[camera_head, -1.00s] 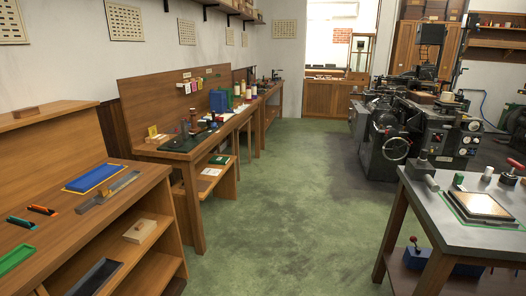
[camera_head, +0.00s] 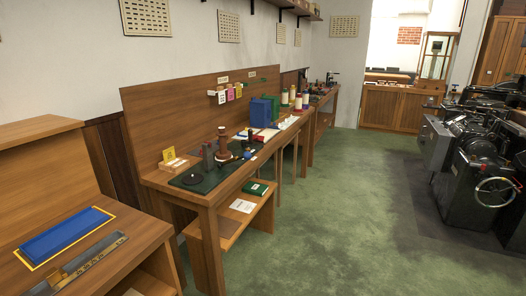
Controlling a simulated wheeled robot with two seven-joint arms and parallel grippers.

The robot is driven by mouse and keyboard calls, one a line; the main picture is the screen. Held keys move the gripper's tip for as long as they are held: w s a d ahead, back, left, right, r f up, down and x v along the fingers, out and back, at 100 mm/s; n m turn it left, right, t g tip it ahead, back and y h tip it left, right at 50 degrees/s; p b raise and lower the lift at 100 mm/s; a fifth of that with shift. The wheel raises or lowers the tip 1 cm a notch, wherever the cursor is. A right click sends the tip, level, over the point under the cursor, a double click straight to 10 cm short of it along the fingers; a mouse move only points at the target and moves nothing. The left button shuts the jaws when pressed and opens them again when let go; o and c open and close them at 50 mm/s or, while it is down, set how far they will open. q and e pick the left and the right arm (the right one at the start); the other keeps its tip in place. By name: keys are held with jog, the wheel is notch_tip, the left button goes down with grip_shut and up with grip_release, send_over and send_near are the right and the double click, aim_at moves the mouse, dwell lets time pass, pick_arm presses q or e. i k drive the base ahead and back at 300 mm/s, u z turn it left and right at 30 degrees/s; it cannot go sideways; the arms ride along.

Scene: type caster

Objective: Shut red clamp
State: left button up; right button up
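I cannot make out a red clamp in this view. Neither of my grippers shows. A wooden workbench (camera_head: 210,196) with a tall back panel runs along the left wall. On its dark green mat (camera_head: 199,184) stand a dark upright block (camera_head: 209,154), a brown and black upright tool (camera_head: 223,147) and a flat black disc (camera_head: 194,179). These are too small to tell in detail.
A nearer wooden bench (camera_head: 120,262) at the lower left holds a blue tray (camera_head: 66,233) and a metal composing stick (camera_head: 86,263). Black machinery (camera_head: 486,165) stands at the right. The green floor (camera_head: 350,220) between is clear.

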aim_at(255, 137)
jog(key=u, duration=0.15)
jog(key=i, duration=1.6)
jog(key=u, duration=0.1)
